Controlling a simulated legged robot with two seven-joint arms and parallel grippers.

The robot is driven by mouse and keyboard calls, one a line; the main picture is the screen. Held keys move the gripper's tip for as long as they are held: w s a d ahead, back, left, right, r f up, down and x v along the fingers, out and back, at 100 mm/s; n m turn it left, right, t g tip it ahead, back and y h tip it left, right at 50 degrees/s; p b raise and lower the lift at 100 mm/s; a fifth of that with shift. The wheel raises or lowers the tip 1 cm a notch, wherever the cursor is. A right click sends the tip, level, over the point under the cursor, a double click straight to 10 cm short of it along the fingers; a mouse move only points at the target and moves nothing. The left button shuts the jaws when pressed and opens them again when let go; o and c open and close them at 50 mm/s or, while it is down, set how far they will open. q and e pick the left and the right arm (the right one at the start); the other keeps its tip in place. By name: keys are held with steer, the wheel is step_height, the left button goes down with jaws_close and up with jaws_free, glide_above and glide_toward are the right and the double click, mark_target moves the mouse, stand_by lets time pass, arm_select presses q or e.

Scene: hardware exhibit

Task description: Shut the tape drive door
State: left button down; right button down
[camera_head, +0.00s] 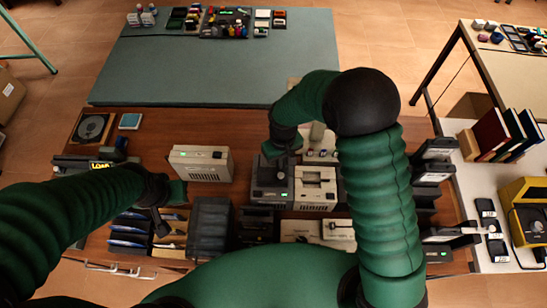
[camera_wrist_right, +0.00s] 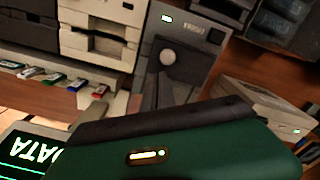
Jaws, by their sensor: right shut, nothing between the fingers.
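A dark grey drive unit (camera_head: 272,183), which looks like the tape drive, stands on the brown bench near the middle.
A beige drive (camera_head: 315,188) stands right beside the dark one; its slotted front shows in the right wrist view (camera_wrist_right: 100,38). A beige box (camera_head: 201,164) with a green light stands to the left. Dark bins (camera_head: 209,225) line the near edge. A green mat (camera_head: 215,70) lies beyond.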

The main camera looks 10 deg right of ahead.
step_height(320, 180, up, 7)
steer(key=p, duration=0.4)
steer(key=shift+f+p, duration=0.2)
steer(key=shift+p, duration=0.2)
